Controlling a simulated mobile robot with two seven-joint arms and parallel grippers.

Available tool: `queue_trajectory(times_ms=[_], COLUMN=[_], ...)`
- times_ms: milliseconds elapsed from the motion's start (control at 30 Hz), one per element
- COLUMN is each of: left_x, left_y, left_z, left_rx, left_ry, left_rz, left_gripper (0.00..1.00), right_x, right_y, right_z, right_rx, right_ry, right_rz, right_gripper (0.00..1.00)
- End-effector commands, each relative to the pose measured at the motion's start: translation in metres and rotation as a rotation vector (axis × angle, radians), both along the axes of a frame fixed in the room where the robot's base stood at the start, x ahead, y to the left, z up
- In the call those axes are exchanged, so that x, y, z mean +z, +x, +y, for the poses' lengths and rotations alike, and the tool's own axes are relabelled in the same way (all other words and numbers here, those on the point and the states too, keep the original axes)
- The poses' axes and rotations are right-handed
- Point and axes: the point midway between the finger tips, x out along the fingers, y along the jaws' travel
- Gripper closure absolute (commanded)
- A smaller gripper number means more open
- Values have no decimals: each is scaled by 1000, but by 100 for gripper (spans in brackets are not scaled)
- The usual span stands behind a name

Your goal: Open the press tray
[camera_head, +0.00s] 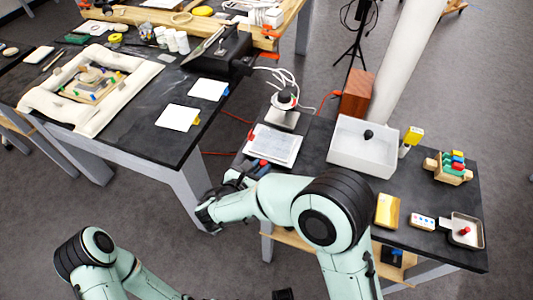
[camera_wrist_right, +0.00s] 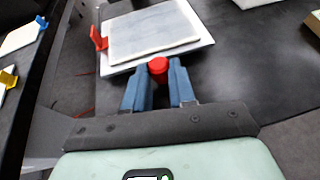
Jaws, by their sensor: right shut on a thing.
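The press tray (camera_head: 273,146) appears to be the flat pale slab with a white border near the left end of the right-hand black table. It also shows in the right wrist view (camera_wrist_right: 153,32), with a grey top on a white base. A red knob (camera_wrist_right: 158,68) is at its near edge. My right gripper (camera_wrist_right: 159,78) is shut on this red knob, one blue finger on each side. In the head view the right gripper (camera_head: 257,169) is at the slab's near edge, partly hidden by its own arm. My left gripper is out of view; only the left arm shows.
A red clip (camera_wrist_right: 98,38) is at the slab's left edge. Beyond the slab stands a dark round device (camera_head: 284,101) with white cables. A white open bin (camera_head: 345,155) is to the right. A gap separates this table from the left table (camera_head: 130,105).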

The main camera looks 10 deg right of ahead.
Motion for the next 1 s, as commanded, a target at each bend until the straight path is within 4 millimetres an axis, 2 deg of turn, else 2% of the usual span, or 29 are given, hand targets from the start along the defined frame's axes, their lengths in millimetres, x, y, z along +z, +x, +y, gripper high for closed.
queue_trajectory(times_ms=[100, 200, 500, 533, 600, 1000], left_x=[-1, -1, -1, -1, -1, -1], left_y=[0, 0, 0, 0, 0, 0], left_z=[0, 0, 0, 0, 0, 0], left_rx=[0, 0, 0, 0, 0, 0], left_ry=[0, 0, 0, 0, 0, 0], left_rz=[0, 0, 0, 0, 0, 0], left_gripper=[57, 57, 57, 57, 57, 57], right_x=[0, 0, 0, 0, 0, 4], right_y=[-18, -25, -26, -26, -26, -31], right_z=[14, 17, 18, 18, 18, 23], right_rx=[5, 3, 1, 1, 1, 2], right_ry=[1, 2, 3, 3, 2, 1], right_rz=[0, 0, 0, 0, 0, -2], right_gripper=[100, 100, 100, 65, 49, 49])
